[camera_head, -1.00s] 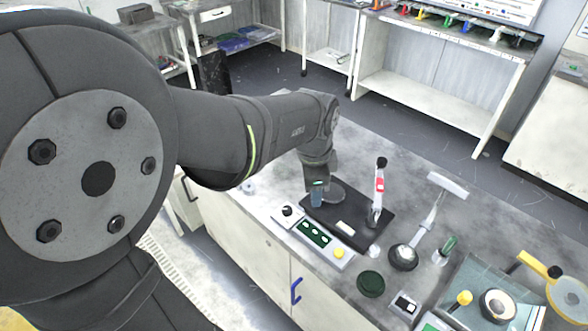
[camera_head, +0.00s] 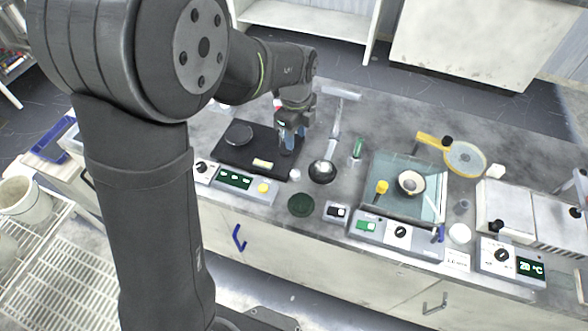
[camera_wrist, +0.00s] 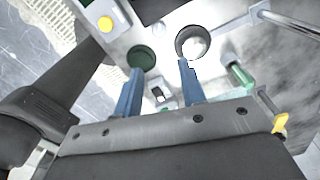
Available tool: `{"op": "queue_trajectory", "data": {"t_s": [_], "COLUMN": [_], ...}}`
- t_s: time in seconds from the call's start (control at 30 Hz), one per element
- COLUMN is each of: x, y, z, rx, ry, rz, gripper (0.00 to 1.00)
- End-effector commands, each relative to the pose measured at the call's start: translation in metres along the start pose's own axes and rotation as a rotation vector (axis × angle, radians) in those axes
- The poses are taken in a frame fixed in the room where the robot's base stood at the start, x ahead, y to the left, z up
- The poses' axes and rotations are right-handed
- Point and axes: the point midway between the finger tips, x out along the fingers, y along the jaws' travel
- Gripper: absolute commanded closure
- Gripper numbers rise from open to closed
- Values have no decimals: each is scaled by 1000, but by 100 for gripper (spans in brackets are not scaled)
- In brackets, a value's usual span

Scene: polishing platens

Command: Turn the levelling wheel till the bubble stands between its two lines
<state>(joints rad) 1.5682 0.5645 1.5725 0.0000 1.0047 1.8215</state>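My gripper (camera_head: 289,142) has two blue fingers, set apart with nothing between them. In the head view it hangs above the right part of a black plate. In the wrist view the open fingertips (camera_wrist: 160,67) point at the bench near a green disc and a dark-rimmed bowl. A glass-topped unit (camera_head: 440,181) stands to its right, with a yellow knob (camera_head: 381,187) at its left side and a pale round piece in a dark ring (camera_head: 409,183) on top. I cannot tell for certain which part is the levelling wheel. The bubble and its two lines cannot be made out.
The black plate (camera_head: 225,154) carries a grey disc; a panel (camera_head: 233,180) with a yellow button stands in front.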

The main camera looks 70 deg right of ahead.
Motion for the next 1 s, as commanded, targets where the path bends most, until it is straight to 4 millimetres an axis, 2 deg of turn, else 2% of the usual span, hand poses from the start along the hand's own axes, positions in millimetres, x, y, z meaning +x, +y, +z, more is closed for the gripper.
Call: {"op": "queue_trajectory", "data": {"t_s": [0.6,0.8,1.0], "x": [126,153,164], "y": [2,1,1], "z": [1,1,1], "rx": [-6,-6,-6], "ry": [1,0,0], "rz": [3,2,1], "gripper": [63,63,63]}}
